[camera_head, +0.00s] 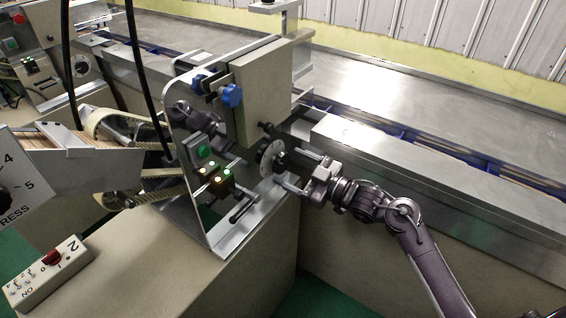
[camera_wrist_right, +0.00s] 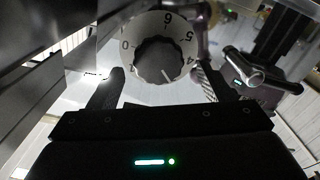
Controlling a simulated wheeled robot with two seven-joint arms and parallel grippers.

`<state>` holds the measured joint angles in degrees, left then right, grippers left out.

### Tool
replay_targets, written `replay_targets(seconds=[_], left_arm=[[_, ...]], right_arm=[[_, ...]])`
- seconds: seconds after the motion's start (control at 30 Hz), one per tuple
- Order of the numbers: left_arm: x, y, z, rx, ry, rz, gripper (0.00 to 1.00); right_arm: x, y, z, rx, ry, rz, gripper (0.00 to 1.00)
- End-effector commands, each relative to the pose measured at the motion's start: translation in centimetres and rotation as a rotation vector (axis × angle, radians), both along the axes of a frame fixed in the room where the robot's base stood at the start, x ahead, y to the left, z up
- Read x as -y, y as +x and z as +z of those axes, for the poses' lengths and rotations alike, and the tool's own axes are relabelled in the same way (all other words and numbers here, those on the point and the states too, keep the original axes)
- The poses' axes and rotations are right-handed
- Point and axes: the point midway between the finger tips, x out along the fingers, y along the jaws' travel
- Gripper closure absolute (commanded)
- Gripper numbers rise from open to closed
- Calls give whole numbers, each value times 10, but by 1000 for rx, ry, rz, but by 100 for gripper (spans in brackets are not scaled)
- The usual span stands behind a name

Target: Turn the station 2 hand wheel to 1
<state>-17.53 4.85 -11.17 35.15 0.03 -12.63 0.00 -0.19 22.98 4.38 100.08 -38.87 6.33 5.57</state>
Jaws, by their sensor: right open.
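The hand wheel is a pale numbered disc (camera_head: 269,158) on the side of the upright metal plate in the head view. In the right wrist view, its dial (camera_wrist_right: 158,20) surrounds a dark ridged knob (camera_wrist_right: 158,60). Numbers 0, 1, 4, 5 and 6 show; a white mark on the knob points down and slightly right. My right gripper (camera_head: 283,169) faces the wheel, open. In the wrist view its two fingers (camera_wrist_right: 158,80) stand left and right of the knob; I cannot tell whether they touch it.
The plate (camera_head: 222,236) also carries blue knobs (camera_head: 231,95) and a lit button panel (camera_head: 215,179). A switch box marked 2 (camera_head: 45,282) sits at lower left. A long conveyor (camera_head: 400,150) runs behind my right arm. A black cable hangs left of the plate.

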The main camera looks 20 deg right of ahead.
Motion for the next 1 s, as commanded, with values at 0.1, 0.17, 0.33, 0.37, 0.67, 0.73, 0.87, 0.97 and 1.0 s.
replay_targets(seconds=[0.1,0.17,0.33,0.37,0.67,0.73,0.87,0.97,1.0], left_arm=[[0,1,3,1,0,0,64],[1,1,3,2,-1,-1,64],[5,7,4,11,-6,-3,64],[6,8,5,13,-8,-4,64],[9,11,5,17,-11,-6,64],[9,11,5,16,-11,-6,64],[9,10,5,15,-11,-5,64],[8,10,5,14,-11,-5,64],[8,9,5,14,-11,-5,64]], right_arm=[[-11,14,1,0,2,-1,27],[-15,19,1,0,1,-1,27],[-20,26,0,0,-1,0,27],[-21,26,0,0,-1,0,27],[-20,26,-1,-1,-2,-1,40],[-20,26,-1,-1,-1,-1,49],[-20,26,-1,-1,-1,-1,66],[-20,26,-1,-1,-1,-1,71],[-20,26,-1,-2,0,-1,71]])
